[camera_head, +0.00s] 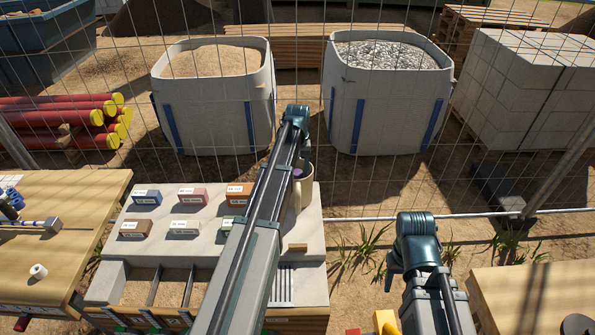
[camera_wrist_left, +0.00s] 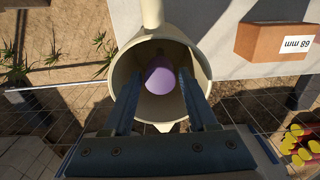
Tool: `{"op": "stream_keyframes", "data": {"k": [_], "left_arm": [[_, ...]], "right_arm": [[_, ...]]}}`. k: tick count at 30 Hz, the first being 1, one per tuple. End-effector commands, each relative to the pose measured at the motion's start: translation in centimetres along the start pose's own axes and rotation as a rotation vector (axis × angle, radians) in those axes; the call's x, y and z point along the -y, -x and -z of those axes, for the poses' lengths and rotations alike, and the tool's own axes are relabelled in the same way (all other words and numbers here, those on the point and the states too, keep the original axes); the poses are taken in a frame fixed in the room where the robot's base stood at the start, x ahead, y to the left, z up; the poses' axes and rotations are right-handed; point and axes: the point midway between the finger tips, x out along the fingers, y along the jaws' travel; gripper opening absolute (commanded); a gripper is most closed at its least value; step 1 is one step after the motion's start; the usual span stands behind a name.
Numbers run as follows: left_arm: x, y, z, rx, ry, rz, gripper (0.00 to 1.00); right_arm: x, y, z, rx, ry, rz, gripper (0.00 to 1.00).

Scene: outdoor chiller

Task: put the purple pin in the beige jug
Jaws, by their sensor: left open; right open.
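The beige jug (camera_head: 306,193) stands at the right back corner of the grey slab, partly hidden behind my left arm. The left wrist view looks down into the round mouth of the jug (camera_wrist_left: 204,70). The purple pin (camera_wrist_left: 162,82) shows as a rounded purple shape inside the mouth; its lower part is hidden. A bit of the pin (camera_head: 298,173) also shows in the head view. My left gripper (camera_wrist_left: 159,74) is open, its two fingers reaching over the mouth on either side of the pin, apart from it. My right gripper (camera_head: 391,278) is open and away from the slab, its fingertips barely visible.
Several small labelled blocks, such as a brown one (camera_head: 136,229), stand on the grey slab (camera_head: 115,205) left of the jug. A wooden table (camera_head: 60,240) is at left and another (camera_head: 540,285) at right. A wire fence runs behind.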

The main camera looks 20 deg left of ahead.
Motion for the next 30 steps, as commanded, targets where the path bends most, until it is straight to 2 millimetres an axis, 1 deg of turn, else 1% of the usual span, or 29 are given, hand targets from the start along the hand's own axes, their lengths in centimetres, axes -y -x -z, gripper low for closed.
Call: {"op": "stream_keyframes", "data": {"k": [1,5,18,21,25,30], "left_arm": [[0.0,0.9,0.0,0.0,0.0,0.0,0.58],[0.0,2.4,0.0,0.0,0.0,0.0,0.58],[0.0,9.1,0.0,0.0,0.0,0.0,0.58],[0.0,10.4,0.0,0.0,0.0,0.0,0.58],[0.0,11.4,0.0,0.0,0.0,0.0,0.58],[0.0,11.5,0.0,0.0,0.0,0.0,0.58]], "right_arm": [[-0.1,0.8,-0.1,0.0,0.0,0.0,0.52],[-0.2,2.4,-0.1,0.0,0.0,0.0,0.52],[-0.9,9.1,-0.5,0.0,0.002,0.0,0.52],[-1.0,10.4,-0.6,0.0,0.001,0.0,0.52],[-1.1,11.3,-0.7,0.0,-0.001,0.001,0.52],[-1.1,11.5,-0.7,0.0,-0.001,0.001,0.52]]}}
